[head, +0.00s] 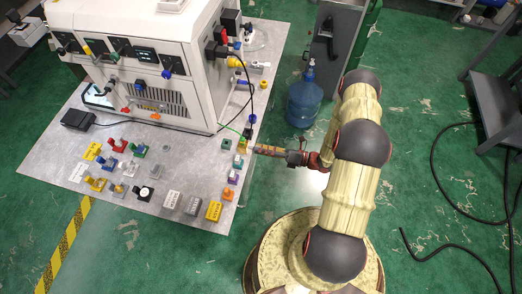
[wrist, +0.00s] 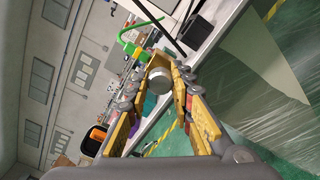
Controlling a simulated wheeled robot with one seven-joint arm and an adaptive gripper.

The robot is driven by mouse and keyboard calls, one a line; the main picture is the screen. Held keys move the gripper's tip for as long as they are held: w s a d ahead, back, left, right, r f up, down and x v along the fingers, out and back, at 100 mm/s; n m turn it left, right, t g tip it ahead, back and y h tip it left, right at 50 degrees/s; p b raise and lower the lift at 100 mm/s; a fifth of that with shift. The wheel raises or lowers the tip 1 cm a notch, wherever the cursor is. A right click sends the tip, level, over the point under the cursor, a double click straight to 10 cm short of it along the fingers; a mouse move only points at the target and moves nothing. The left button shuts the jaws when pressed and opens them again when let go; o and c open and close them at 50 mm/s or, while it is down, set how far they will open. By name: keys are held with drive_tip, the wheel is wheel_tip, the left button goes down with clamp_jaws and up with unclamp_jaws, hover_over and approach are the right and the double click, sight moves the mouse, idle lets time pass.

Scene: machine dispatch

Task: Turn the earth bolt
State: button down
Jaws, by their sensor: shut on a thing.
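The earth bolt appears to be the round grey metal head (wrist: 159,83) between my fingertips in the wrist view. My gripper (wrist: 162,72) is shut on it, with one yellow finger on each side. In the head view my gripper (head: 252,148) reaches left to the right edge of the bench, beside the machine (head: 150,60); the bolt cannot be made out there. A bright green lead (wrist: 137,40) with a bent end lies just beyond the fingers in the wrist view; it shows as a thin green line in the head view (head: 231,130).
The grey bench top (head: 75,140) carries several coloured clamps, knobs and blocks in front of the machine. A black cable (head: 250,95) hangs from the machine's side near my gripper. A blue water bottle (head: 304,100) stands on the green floor behind my arm.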

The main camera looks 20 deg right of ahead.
drive_tip(key=m, duration=2.4)
drive_tip(key=shift+f+m, duration=0.2)
drive_tip(key=shift+m, duration=0.2)
drive_tip(key=c, duration=1.5)
unclamp_jaws()
drive_tip(key=shift+c, duration=0.2)
drive_tip(key=shift+s+d, duration=0.1)
drive_tip(key=v, duration=1.1)
drive_tip(key=shift+s+d, duration=0.2)
drive_tip(key=shift+d, duration=0.1)
